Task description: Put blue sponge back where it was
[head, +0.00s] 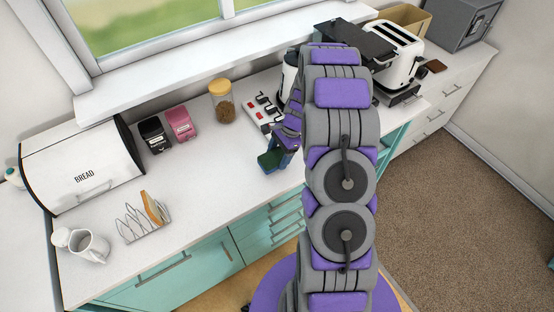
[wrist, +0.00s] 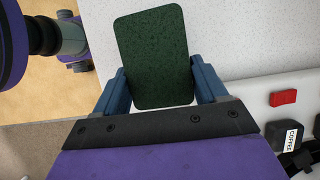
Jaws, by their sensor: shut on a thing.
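The blue sponge (head: 268,161) is held in my gripper (head: 284,150) over the front part of the white counter in the head view. In the wrist view the sponge (wrist: 155,55) shows a dark green, speckled, rounded face. It sits between the two blue fingers of my gripper (wrist: 158,75), which are shut on its sides. I cannot tell whether the sponge touches the counter. My arm hides part of the counter behind and to the right of it.
A white rack with red and dark pieces (head: 262,112) lies behind the gripper. A glass jar (head: 222,104), black tin (head: 154,137), pink tin (head: 180,124), bread bin (head: 85,170), toast rack (head: 142,225) and white jug (head: 88,246) stand left. The toaster (head: 397,55) is right. Counter left of the sponge is clear.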

